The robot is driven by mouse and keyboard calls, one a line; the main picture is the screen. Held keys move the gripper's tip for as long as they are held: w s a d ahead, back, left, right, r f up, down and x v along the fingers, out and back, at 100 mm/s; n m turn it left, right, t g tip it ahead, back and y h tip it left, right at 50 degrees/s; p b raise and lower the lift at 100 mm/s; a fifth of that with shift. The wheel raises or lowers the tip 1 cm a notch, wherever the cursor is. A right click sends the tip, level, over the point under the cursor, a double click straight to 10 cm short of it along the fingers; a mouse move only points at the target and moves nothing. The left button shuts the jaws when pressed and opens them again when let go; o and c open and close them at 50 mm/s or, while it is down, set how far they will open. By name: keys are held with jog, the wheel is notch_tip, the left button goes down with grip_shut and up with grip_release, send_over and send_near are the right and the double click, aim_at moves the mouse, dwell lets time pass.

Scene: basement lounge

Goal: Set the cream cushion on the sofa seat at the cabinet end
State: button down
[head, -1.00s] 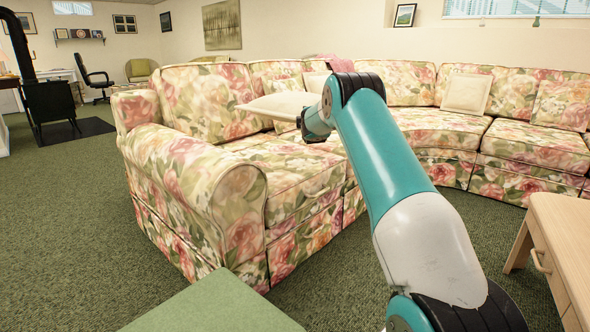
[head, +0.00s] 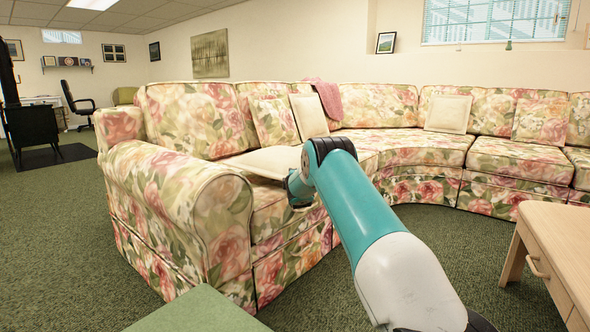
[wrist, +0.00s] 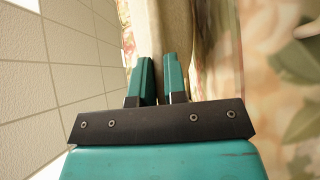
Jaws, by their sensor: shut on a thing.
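The cream cushion (head: 262,161) is held nearly flat over the near left seat of the floral sofa (head: 190,125), behind the rolled armrest. Whether it touches the seat I cannot tell. In the wrist view, my gripper (wrist: 158,62) is shut on the cushion, whose cream side (wrist: 176,30) shows between and beyond the two green fingers. In the head view the fingers are hidden by my wrist. The sofa seat (head: 272,210) shows below the cushion. I cannot tell which piece of furniture is the cabinet.
Two other cream cushions lean on the sofa back, one near the corner (head: 309,116) and one farther right (head: 448,113). A pink cloth (head: 327,95) hangs over the backrest. A wooden drawer unit (head: 552,250) stands at right, a green-topped piece (head: 200,312) at front. Carpet lies between.

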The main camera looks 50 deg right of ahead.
jog(key=shift+f, duration=1.05)
jog(key=c, duration=1.2)
grip_release()
jog(key=shift+f, duration=0.1)
jog(key=shift+o, duration=0.2)
jog(key=shift+f+b, duration=0.1)
jog(key=shift+b, duration=0.3)
